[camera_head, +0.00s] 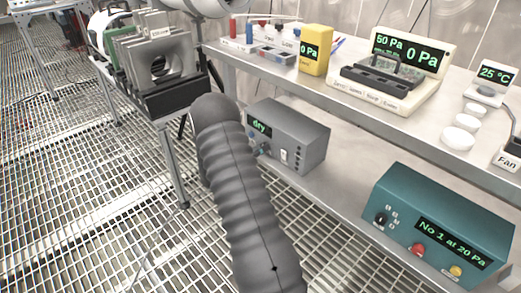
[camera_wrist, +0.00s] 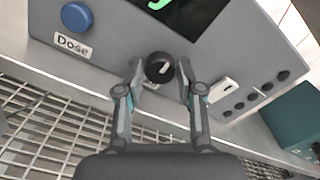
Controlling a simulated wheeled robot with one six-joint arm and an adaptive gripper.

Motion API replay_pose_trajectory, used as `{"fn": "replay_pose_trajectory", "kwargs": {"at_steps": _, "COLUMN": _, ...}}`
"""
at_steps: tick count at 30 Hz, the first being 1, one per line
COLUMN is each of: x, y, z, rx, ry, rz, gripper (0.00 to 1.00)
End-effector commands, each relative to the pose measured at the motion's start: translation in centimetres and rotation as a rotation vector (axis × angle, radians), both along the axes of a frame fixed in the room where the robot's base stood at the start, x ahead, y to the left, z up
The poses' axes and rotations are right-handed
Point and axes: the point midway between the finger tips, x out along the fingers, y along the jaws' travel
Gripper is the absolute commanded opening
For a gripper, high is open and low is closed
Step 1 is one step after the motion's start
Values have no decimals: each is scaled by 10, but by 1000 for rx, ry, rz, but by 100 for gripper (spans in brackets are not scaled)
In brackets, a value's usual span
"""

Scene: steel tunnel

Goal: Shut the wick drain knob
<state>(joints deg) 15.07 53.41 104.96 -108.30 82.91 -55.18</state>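The wick drain knob appears to be the round black knob (camera_wrist: 160,68) with a pale pointer mark on the grey box's front, in the wrist view. Its label below is mostly hidden, so I cannot read it fully. My gripper (camera_wrist: 160,76) is open, with one finger on each side of the knob and small gaps visible. In the head view the grey box (camera_head: 300,135) stands on the lower shelf with a green "dry" display (camera_head: 259,124). My ribbed grey arm hides my gripper there.
A blue button (camera_wrist: 76,17) labelled "Dose" is left of the knob. A white switch (camera_wrist: 224,90) and several dark buttons are to its right. A teal box (camera_head: 440,225) stands at the right. The upper shelf (camera_head: 300,82) overhangs the grey box.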

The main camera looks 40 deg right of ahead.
Motion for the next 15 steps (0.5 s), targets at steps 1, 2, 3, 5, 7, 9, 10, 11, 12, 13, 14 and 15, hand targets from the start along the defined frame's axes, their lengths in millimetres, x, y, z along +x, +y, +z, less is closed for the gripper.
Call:
{"fn": "replay_pose_trajectory", "kwargs": {"at_steps": 1, "x": 0, "y": 0, "z": 0, "rx": 0, "ry": 0, "rz": 0, "gripper": 55}}
{"fn": "replay_pose_trajectory", "kwargs": {"at_steps": 2, "x": 0, "y": 0, "z": 0, "rx": 0, "ry": 0, "rz": 0, "gripper": 58}}
{"fn": "replay_pose_trajectory", "kwargs": {"at_steps": 3, "x": 0, "y": 0, "z": 0, "rx": 0, "ry": 0, "rz": 0, "gripper": 58}}
{"fn": "replay_pose_trajectory", "kwargs": {"at_steps": 5, "x": 0, "y": 0, "z": 0, "rx": 0, "ry": 0, "rz": 0, "gripper": 58}}
{"fn": "replay_pose_trajectory", "kwargs": {"at_steps": 7, "x": 0, "y": 0, "z": 0, "rx": 0, "ry": -1, "rz": 0, "gripper": 58}}
{"fn": "replay_pose_trajectory", "kwargs": {"at_steps": 9, "x": 0, "y": 0, "z": 0, "rx": 0, "ry": -1, "rz": 0, "gripper": 58}}
{"fn": "replay_pose_trajectory", "kwargs": {"at_steps": 10, "x": 0, "y": 0, "z": 0, "rx": 0, "ry": -1, "rz": 0, "gripper": 58}}
{"fn": "replay_pose_trajectory", "kwargs": {"at_steps": 11, "x": 0, "y": 1, "z": 0, "rx": 0, "ry": -1, "rz": 0, "gripper": 58}}
{"fn": "replay_pose_trajectory", "kwargs": {"at_steps": 12, "x": 0, "y": 2, "z": 0, "rx": 0, "ry": -1, "rz": 0, "gripper": 58}}
{"fn": "replay_pose_trajectory", "kwargs": {"at_steps": 13, "x": 0, "y": 4, "z": 0, "rx": 1, "ry": 0, "rz": 1, "gripper": 58}}
{"fn": "replay_pose_trajectory", "kwargs": {"at_steps": 14, "x": 0, "y": 7, "z": 0, "rx": 0, "ry": 0, "rz": 1, "gripper": 58}}
{"fn": "replay_pose_trajectory", "kwargs": {"at_steps": 15, "x": 0, "y": 11, "z": 0, "rx": 0, "ry": 0, "rz": 1, "gripper": 58}}
